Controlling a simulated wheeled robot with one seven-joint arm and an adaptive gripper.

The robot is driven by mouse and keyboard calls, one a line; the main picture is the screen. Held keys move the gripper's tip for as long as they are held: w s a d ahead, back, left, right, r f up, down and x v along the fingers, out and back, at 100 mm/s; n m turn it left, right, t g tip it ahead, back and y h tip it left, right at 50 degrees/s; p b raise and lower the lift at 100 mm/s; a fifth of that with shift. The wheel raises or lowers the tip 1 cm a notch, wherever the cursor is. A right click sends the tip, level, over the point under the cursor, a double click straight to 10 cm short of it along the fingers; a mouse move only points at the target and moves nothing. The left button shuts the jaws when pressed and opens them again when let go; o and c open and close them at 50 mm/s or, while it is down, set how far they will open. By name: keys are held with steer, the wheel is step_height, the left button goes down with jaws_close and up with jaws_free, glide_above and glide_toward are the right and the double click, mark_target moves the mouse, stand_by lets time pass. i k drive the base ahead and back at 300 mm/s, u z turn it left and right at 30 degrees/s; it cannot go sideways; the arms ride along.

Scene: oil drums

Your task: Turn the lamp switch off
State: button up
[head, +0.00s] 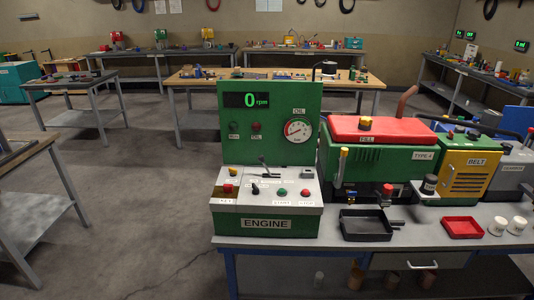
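The green engine panel (270,150) stands on the front bench with a grey sloping control desk (266,208) marked ENGINE. A small black toggle (255,188) sits near the middle of the desk and a black lever (265,165) stands behind it. The labels beside them are too small to read, so I cannot tell which control is the lamp switch or its position. A green button (282,192) and a red button (305,192) sit at the right, and a red knob (228,188) at the left. My gripper is not in view.
The display (247,100) reads 0 rpm. Right of the panel are a green machine with a red lid (375,128), a black tray (366,225), a red tray (461,227) and white cups (516,225). Open floor (130,210) lies to the left.

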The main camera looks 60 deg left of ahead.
mark_target(234, 172)
steer(key=z, duration=0.05)
steer(key=i, duration=0.9)
steer(key=u, duration=2.95)
